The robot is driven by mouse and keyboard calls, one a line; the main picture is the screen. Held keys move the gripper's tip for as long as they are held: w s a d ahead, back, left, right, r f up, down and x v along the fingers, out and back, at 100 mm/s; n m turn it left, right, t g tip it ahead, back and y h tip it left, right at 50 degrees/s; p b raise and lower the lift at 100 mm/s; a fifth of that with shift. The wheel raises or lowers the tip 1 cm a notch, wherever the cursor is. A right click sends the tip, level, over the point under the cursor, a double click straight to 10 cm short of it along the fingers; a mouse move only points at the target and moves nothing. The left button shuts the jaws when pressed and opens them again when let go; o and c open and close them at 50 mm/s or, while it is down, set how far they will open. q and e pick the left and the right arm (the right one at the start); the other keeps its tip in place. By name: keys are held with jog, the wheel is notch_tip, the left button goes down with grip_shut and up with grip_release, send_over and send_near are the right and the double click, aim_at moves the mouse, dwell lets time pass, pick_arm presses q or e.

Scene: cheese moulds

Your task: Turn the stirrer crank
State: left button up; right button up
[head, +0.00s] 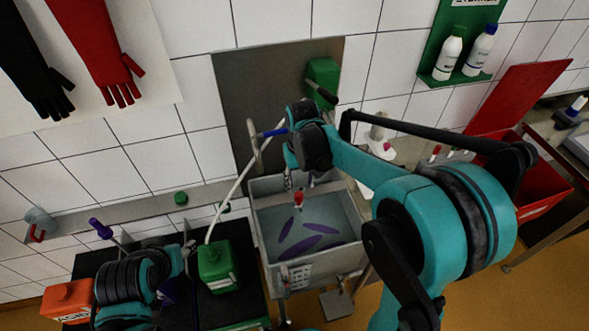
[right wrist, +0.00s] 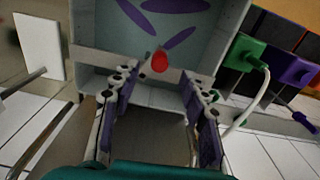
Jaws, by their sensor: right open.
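I cannot clearly make out a stirrer crank. A small red knob-like piece (head: 298,198) shows over the grey basin (head: 258,213). In the right wrist view the red piece (right wrist: 160,61) lies just beyond the fingertips, between them in the picture, and I see no contact. My right gripper (right wrist: 160,82) is open, and its two fingers point toward the basin. In the head view my right wrist largely hides it. A green box (head: 323,72) with a dark lever is on the metal wall panel. My left arm is at the lower left, its fingers not clear.
The basin holds pale liquid and several purple elongated shapes. A tap with a blue handle (head: 272,132) stands at its back left. A red bin (head: 545,185) is at right.

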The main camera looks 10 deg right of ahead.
aim_at(299, 193)
jog(key=shift+w+a, duration=0.15)
jog(key=shift+w, duration=0.4)
jog(key=shift+w+f, duration=0.1)
jog(key=shift+f, duration=0.15)
notch_tip(299, 193, down, 6)
jog(key=shift+f+b, duration=0.2)
jog(key=shift+b, duration=0.45)
jog(key=shift+f, duration=0.45)
jog(key=shift+c, duration=0.2)
grip_shut()
